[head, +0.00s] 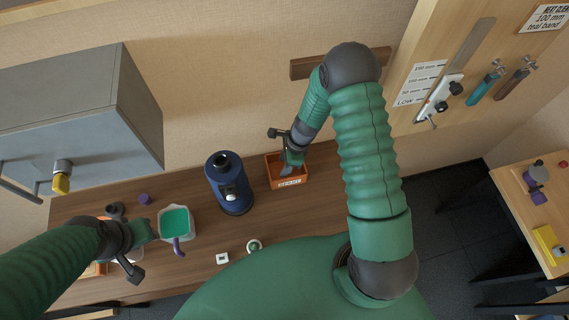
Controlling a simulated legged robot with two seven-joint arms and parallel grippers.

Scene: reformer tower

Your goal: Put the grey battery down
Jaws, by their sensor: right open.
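My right gripper (290,159) reaches down over a small orange bin (304,178) with a white label on its front. It is open, with its tips inside the bin's rim. A small grey shape (285,171) shows at the tips, inside the bin. It looks like the grey battery, but it is too small to tell it surely from a fingertip or to see whether it touches the floor of the bin. My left gripper (146,231) is at the lower left beside a white container (163,226) with green inside. Its jaws are too unclear to read.
A dark blue cylinder (228,190) stands left of the bin. A grey cabinet (75,110) hangs at upper left.

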